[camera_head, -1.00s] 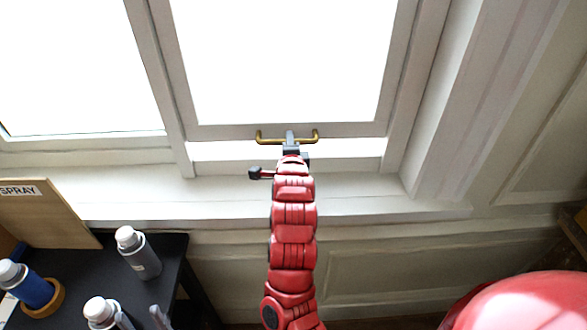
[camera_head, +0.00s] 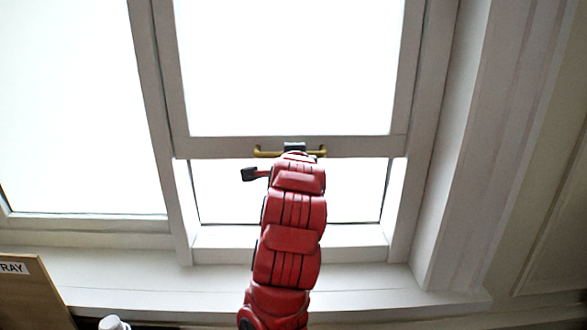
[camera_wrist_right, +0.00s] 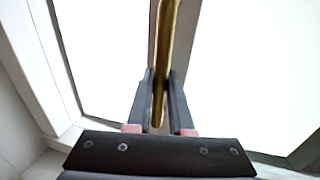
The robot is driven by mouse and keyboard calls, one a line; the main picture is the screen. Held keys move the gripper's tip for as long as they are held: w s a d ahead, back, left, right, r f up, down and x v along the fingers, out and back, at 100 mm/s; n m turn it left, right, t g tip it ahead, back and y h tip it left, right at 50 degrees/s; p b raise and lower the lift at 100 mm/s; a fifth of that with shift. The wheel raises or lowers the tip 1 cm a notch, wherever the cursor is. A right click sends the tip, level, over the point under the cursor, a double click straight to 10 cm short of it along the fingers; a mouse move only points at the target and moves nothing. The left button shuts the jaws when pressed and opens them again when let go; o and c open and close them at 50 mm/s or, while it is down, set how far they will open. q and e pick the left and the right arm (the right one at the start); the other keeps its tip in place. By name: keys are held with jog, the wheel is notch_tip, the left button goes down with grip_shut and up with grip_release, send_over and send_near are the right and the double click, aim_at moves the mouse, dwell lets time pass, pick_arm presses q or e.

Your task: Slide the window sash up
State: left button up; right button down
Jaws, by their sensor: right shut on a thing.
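The window sash (camera_head: 350,147) is a grey-white frame around a bright pane, raised above its sill with a bright gap under its bottom rail. A brass bar handle (camera_head: 262,153) is fixed to that rail. My right gripper (camera_head: 295,147) is at the middle of the handle, reached by my red arm from below. In the right wrist view the two dark fingers of my right gripper (camera_wrist_right: 159,100) are closed around the brass handle (camera_wrist_right: 165,50). The arm hides part of the gap and sill. My left gripper is not in view.
The window sill (camera_head: 380,303) runs below the opening. A fixed pane (camera_head: 80,110) is on the left and a deep white jamb (camera_head: 465,150) on the right. A wooden sign board (camera_head: 30,290) and a bottle top (camera_head: 112,323) show at the lower left.

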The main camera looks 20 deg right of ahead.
jog(key=shift+r, duration=0.1)
jog(key=c, duration=0.8)
grip_release()
jog(key=shift+s, duration=0.1)
jog(key=b+v, duration=0.4)
jog(key=v, duration=1.3)
jog(key=shift+s+a, duration=0.1)
